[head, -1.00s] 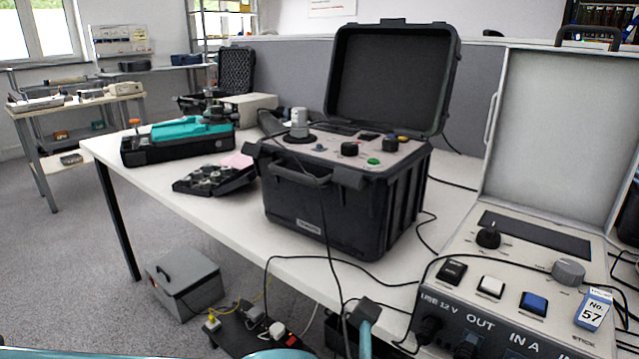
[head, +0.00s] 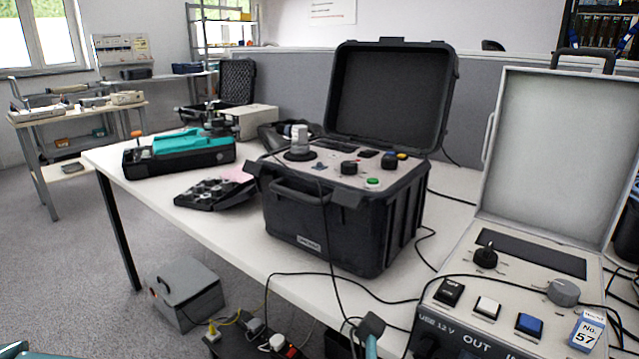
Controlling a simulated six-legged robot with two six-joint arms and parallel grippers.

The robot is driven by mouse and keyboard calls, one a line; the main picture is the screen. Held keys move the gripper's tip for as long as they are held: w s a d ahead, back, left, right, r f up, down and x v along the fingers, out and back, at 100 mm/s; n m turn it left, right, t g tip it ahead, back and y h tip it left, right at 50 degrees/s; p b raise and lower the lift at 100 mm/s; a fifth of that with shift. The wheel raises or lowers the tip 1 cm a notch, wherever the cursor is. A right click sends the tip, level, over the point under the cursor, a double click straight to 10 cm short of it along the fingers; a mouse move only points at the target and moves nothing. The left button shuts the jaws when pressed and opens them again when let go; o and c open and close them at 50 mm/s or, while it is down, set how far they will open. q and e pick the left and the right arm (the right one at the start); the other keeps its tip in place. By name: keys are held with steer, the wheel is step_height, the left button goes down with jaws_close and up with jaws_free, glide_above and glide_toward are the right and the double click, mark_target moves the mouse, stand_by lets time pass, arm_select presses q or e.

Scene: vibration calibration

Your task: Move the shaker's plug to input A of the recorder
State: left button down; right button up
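The shaker appears to be the black case (head: 330,220) with its lid open in the middle of the table. A grey cylinder (head: 299,138) and knobs are on its panel. The recorder (head: 500,262) is the open grey case at right, tagged No. 57. "USB 12 V" and "OUT" show at its front; input A is cut off below. No gripper shows clearly.
Black cables (head: 300,273) run across the table (head: 135,168) between the cases and over its front edge. A teal tool (head: 180,143) and a black tray (head: 213,190) lie at left. A grey box (head: 186,292) and power strip (head: 270,335) are on the floor.

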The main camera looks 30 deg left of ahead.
arm_select(q)
steer(key=shift+w+p, duration=0.35)
steer(key=shift+p, duration=0.15)
stand_by(1.1)
steer(key=shift+w+r, duration=0.15)
steer(key=shift+w, duration=0.3)
stand_by(1.7)
steer(key=shift+d+r+m+y+b, duration=0.1)
steer(key=shift+d+m+y+b, duration=0.05)
steer(key=shift+m+y+b, duration=0.2)
stand_by(0.3)
steer(key=shift+d+r+m+g+y+p, duration=0.1)
steer(key=shift+m+g+y+p, duration=0.1)
steer(key=shift+m+y, duration=0.25)
steer(key=shift+r+m+g+y+p, duration=0.1)
steer(key=shift+m+y+p, duration=0.1)
steer(key=shift+y, duration=0.3)
steer(key=shift+d+m+y+p, duration=0.1)
steer(key=shift+m+y+p, duration=0.3)
steer(key=shift+y+p, duration=0.25)
steer(key=shift+d+r+m+y+p, duration=0.15)
steer(key=shift+m+y+p, duration=0.3)
steer(key=shift+y+p, duration=0.45)
steer(key=shift+d+f+m+y+p, duration=0.15)
steer(key=shift+m+y+p, duration=0.4)
steer(key=shift+p, duration=0.5)
